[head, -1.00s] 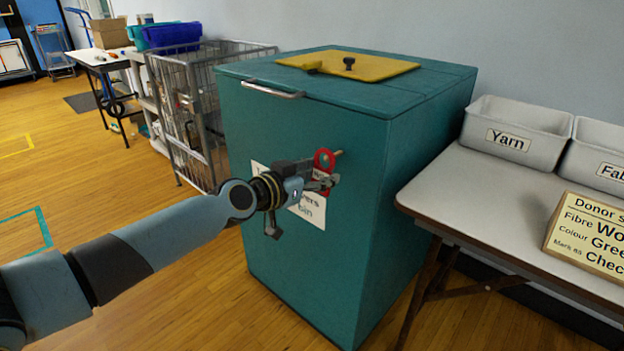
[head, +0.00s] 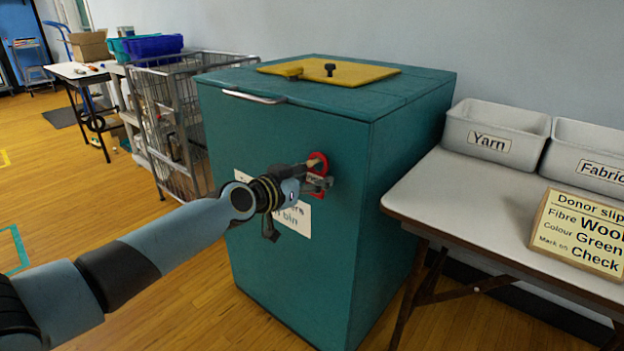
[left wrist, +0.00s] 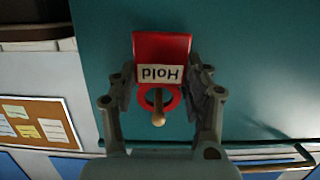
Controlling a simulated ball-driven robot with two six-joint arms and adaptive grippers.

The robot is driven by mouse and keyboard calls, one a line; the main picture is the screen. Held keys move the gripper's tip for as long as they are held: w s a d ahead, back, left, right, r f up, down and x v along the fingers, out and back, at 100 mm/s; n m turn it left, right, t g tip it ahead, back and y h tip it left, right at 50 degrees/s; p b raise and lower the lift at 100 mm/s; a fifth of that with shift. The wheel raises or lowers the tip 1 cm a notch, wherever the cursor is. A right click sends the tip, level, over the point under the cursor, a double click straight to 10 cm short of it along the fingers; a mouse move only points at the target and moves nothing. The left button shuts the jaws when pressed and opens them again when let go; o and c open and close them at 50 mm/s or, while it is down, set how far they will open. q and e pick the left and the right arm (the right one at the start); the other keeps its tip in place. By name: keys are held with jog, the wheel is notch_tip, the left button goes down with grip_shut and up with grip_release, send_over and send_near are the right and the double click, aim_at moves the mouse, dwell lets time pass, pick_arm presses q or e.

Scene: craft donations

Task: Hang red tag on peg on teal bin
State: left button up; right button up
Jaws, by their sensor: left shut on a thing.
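The teal bin (head: 295,125) stands in the middle of the head view with a light wooden peg (head: 315,160) on its front face. My left gripper (head: 314,180) is shut on the red tag (head: 324,167) in front of that face. In the left wrist view the tag (left wrist: 160,46), with a "Hold" label, lies between the fingers (left wrist: 163,85), seen upside down. The peg (left wrist: 158,118) shows through the tag's ring, its rounded tip in front of the ring. The gap between tag and bin is not clear. My right gripper is out of view.
A white paper sign (head: 297,219) on the bin is partly hidden by my gripper. A table (head: 415,195) with the Yarn bin (head: 495,132), Fabric bin (head: 590,155) and donor slip (head: 580,230) stands right. A wire cage cart (head: 165,120) stands left. Open floor lies in front.

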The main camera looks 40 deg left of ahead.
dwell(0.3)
pick_arm(q)
jog(key=o, duration=0.9)
jog(key=shift+d+v, duration=0.35)
jog(key=shift+v, duration=3.35)
jog(key=s+f+n+g+y, duration=0.1)
jog(key=s+f+g, duration=0.1)
jog(key=s+f, duration=0.6)
jog(key=s+f+g, duration=0.3)
jog(key=s+f, duration=0.1)
jog(key=f, duration=0.8)
jog(key=s+f+n+g+y, duration=0.1)
jog(key=s+f+g, duration=0.1)
jog(key=s+f, duration=0.55)
jog(key=s+d+f+g, duration=0.1)
jog(key=s+f, duration=0.4)
jog(key=s, duration=0.6)
jog(key=s+d+f+m+g, duration=0.1)
jog(key=s+f+g, duration=0.3)
jog(key=s, duration=0.6)
jog(key=s+d+f+g, duration=0.3)
jog(key=s+f, duration=0.5)
jog(key=s, duration=0.3)
jog(key=shift+s+f+m, duration=0.25)
jog(key=shift+s+m, duration=0.05)
jog(key=shift+s, duration=0.05)
